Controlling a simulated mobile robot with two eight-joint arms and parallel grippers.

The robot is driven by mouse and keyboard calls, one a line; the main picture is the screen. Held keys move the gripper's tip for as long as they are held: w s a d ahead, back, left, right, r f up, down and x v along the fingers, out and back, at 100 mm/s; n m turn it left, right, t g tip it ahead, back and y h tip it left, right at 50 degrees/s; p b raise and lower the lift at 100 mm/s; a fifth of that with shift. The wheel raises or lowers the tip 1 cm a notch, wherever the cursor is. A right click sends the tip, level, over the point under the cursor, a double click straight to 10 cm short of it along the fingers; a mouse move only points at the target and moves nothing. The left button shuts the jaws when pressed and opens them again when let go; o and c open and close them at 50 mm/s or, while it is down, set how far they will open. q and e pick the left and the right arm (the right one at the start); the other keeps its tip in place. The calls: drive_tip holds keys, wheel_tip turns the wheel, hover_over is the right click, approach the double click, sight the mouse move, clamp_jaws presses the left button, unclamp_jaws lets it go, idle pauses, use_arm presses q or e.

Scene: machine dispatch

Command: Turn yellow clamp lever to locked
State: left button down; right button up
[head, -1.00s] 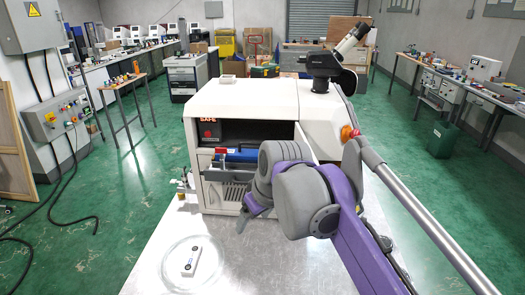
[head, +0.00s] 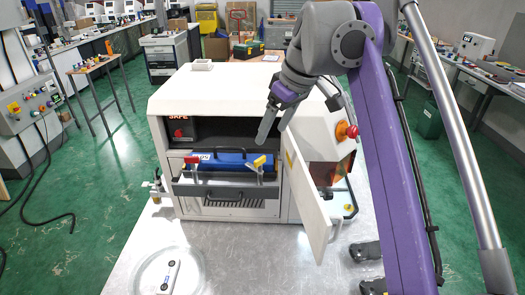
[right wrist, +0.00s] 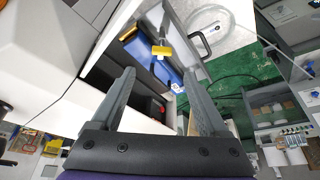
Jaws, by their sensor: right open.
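The yellow clamp lever (head: 259,161) stands at the right end of a blue part (head: 222,160) in the front opening of the white machine. A red lever (head: 192,160) is at the left end. The right wrist view also shows the yellow lever (right wrist: 161,52), just beyond my fingertips. My right gripper (head: 268,128) is open and empty, pointing down in front of the opening, above and near the yellow lever and apart from it. Its fingers (right wrist: 160,73) are spread in the wrist view. My left gripper is not in view.
The machine's white door (head: 308,195) hangs open to the right of the opening. A dark drawer front with handle (head: 225,192) is below the levers. A red stop button (head: 350,131) is on the right side. A round clear dish (head: 150,275) holds a small white device (head: 169,277); table around it is clear.

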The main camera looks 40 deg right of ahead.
sight(260, 158)
drive_tip(key=b+x, duration=0.1)
drive_tip(key=x, duration=0.8)
drive_tip(key=shift+a+f, duration=0.15)
clamp_jaws()
